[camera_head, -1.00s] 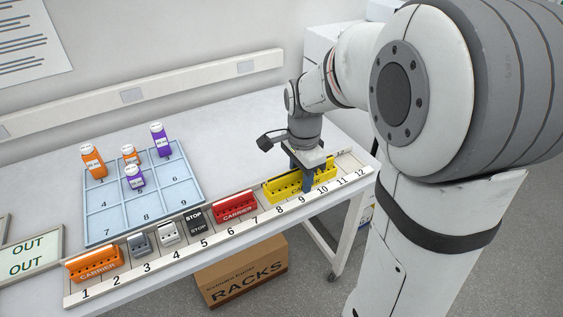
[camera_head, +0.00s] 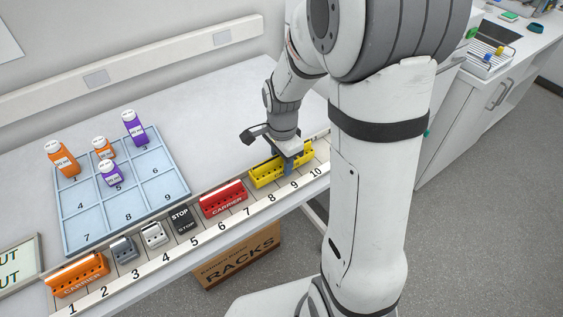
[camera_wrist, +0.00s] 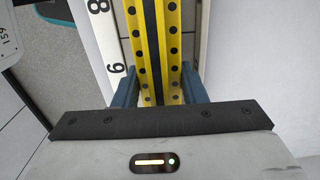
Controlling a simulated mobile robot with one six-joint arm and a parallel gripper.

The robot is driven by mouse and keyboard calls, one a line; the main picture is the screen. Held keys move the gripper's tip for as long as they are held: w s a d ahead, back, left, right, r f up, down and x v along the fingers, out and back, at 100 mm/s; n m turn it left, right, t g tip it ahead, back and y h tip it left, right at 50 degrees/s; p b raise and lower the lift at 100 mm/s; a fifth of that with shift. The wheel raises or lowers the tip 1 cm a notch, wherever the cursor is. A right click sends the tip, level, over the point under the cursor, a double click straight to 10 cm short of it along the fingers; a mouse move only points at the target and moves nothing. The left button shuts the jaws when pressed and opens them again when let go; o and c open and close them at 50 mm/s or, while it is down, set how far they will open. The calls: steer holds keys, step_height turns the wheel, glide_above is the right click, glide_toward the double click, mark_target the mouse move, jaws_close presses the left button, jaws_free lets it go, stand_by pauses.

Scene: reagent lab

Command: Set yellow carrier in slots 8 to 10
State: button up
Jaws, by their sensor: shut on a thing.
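The yellow carrier (camera_head: 266,174) is at the slots marked 8 to 10 on the numbered rail (camera_head: 258,206). It lies along the rail and looks level and low in it; whether it is fully seated I cannot tell. My gripper (camera_head: 289,165) points down and is shut across the carrier's middle. In the wrist view, the blue fingers of my gripper (camera_wrist: 158,90) press both sides of the yellow carrier (camera_wrist: 142,42). The rail labels 8 and 9 (camera_wrist: 113,69) show to its left. My fingers hide part of the carrier.
A red carrier (camera_head: 223,197) sits left of it, then a black STOP block (camera_head: 182,217), two small grey and white blocks, and an orange carrier (camera_head: 78,273). A blue tray (camera_head: 75,206) with bottles stands behind the rail. A RACKS box (camera_head: 240,255) is below.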

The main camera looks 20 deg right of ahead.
steer(key=shift+f, duration=0.65)
steer(key=shift+r, duration=0.1)
steer(key=o, duration=0.8)
steer(key=shift+f, duration=0.2)
